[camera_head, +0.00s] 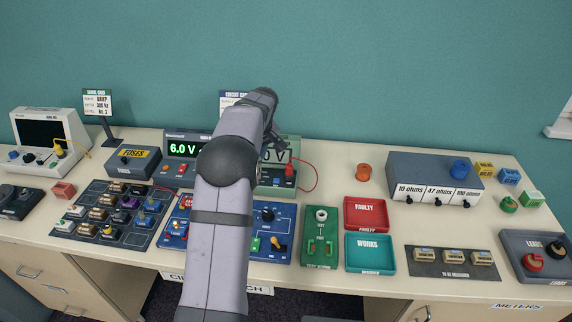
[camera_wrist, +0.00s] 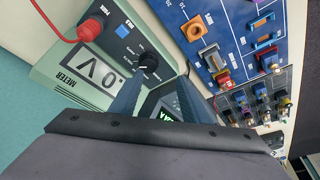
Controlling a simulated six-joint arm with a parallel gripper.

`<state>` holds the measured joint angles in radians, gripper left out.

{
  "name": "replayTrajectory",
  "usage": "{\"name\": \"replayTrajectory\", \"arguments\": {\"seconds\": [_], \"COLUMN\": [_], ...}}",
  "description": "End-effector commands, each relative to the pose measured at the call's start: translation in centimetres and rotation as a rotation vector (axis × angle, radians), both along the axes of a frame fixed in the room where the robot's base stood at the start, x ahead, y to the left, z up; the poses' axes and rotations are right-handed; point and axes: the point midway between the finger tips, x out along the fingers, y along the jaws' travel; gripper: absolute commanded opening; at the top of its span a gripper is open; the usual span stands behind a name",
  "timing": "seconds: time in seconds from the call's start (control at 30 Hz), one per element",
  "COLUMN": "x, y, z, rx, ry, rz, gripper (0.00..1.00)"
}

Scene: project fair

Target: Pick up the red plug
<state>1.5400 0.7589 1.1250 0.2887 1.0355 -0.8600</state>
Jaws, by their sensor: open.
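A red plug (camera_wrist: 90,28) with a red lead sits in the meter (camera_wrist: 98,75), whose display reads 0 V, at the upper left of the wrist view. In the head view this red plug (camera_head: 289,169) shows at the meter's right end, its lead looping to the right. Another red plug-like piece (camera_head: 533,259) lies in the dark leads tray (camera_head: 552,277) at the far right. My gripper (camera_wrist: 161,80) is open, its two fingers apart over the meter's black knob, with no plug between them. In the head view my arm hides the fingers.
The blue circuit board (camera_head: 282,238) with small parts lies in front of the meter. A green tester (camera_head: 320,250), a red faulty tray (camera_head: 347,213) and a teal works tray (camera_head: 350,265) stand to the right. Bare table lies around the orange piece (camera_head: 363,172).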

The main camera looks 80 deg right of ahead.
Motion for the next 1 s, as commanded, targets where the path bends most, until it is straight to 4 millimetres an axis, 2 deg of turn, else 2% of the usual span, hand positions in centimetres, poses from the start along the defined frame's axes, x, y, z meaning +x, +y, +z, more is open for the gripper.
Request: {"name": "replayTrajectory", "arguments": {"seconds": [0.03, 0.1, 0.2, 0.3, 0.47, 0.8, 1.0], "x": [-3.3, -6.8, -10.5, -12.7, -13.7, -13.1, -13.0], "y": [-1.2, -2.1, -2.9, -3.2, -3.3, -3.9, -4.0], "z": [0.7, 1.2, 1.7, 2.0, 2.0, 0.3, -0.1], "rx": [-0.009, -0.023, -0.039, -0.049, -0.054, -0.052, -0.053], "ry": [-0.005, -0.010, -0.013, -0.015, -0.015, -0.015, -0.015], "rz": [-0.033, -0.058, -0.083, -0.097, -0.102, -0.102, -0.102], "gripper": [0.42, 0.42, 0.42, 0.42, 0.42, 0.42, 0.42]}}
